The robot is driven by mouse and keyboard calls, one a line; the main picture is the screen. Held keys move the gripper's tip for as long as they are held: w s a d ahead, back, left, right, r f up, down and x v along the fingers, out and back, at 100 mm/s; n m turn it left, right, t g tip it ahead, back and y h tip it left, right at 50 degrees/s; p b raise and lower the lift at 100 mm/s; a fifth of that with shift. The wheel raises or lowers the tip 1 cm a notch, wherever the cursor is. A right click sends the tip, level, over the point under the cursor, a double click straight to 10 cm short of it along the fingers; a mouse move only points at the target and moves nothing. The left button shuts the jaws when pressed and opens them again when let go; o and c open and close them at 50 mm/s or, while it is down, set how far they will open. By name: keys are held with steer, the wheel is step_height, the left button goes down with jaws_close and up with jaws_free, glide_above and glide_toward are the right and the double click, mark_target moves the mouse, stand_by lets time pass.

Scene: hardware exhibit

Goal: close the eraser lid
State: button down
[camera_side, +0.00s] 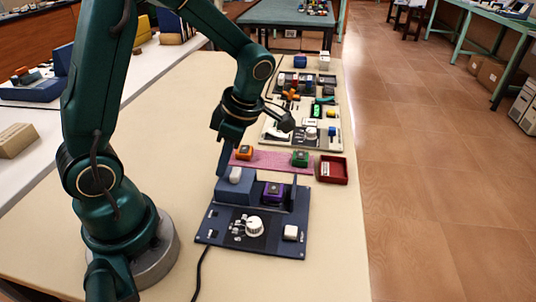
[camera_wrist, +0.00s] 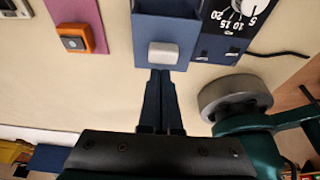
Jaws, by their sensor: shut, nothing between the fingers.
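The eraser (camera_side: 247,242) is a dark blue unit with a white dial, lying on the bench in the side view. A blue lid-like block (camera_side: 228,190) with a pale grey knob (camera_side: 235,174) sits at its back left. A purple item (camera_side: 273,193) sits in the open bay to its right. My gripper (camera_side: 221,173) is shut and empty, with its tips beside the left side of the knob. In the wrist view the narrow closed fingertips (camera_wrist: 160,73) lie close to the grey knob (camera_wrist: 163,53); I cannot tell whether they touch.
A pink mat (camera_side: 268,160) behind the eraser holds an orange block (camera_side: 244,153) and a green block (camera_side: 300,158). A red tray (camera_side: 333,169) stands to their right. Boards with several small parts lie farther back. The bench front right is clear.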

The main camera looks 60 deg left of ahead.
steer(key=shift+w+d, duration=0.25)
steer(key=w+d, duration=0.6)
stand_by(0.5)
steer(key=shift+w+d, duration=0.1)
